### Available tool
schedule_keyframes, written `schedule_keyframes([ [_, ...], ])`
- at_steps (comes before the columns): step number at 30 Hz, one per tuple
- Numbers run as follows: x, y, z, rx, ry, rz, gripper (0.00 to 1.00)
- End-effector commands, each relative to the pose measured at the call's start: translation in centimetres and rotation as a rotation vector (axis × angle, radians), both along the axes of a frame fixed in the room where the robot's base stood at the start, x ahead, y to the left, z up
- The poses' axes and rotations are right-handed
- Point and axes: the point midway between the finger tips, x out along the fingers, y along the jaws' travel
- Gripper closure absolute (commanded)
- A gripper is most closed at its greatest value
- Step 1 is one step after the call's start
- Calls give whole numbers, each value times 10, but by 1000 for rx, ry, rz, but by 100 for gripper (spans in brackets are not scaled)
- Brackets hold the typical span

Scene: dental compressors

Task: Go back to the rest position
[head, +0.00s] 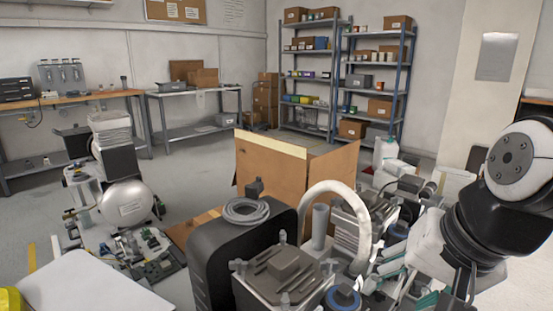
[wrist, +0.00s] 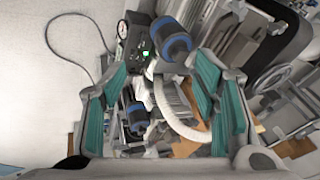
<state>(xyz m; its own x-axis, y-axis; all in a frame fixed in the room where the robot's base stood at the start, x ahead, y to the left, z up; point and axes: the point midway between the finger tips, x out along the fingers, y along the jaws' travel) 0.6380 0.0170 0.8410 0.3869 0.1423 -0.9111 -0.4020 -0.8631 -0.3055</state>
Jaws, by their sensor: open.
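My gripper (wrist: 160,98) shows in the wrist view with its two teal-padded fingers spread wide apart and nothing held between them. Below and beyond the fingers are compressor parts, among them a blue and black cylinder (wrist: 170,42) and a curved white hose (wrist: 172,115). In the head view my arm comes in from the right and reaches down beside the compressor machinery (head: 285,275). The fingers are mostly hidden there among the grey parts and teal pieces at the lower right.
A black-cased unit (head: 215,265) with a coiled hose (head: 246,210) stands in front. An open cardboard box (head: 270,170) is behind it. A tank compressor (head: 128,203) and loose parts lie at left. Shelves (head: 310,80) and workbenches (head: 190,92) line the back. Floor (head: 205,165) between is clear.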

Motion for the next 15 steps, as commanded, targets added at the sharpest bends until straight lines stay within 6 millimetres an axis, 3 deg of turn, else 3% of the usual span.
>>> schedule_keyframes([
  [9, -48, -17, 33, -350, -131, 402, 45],
  [15, -105, -16, 3, -295, 103, 427, 45],
])
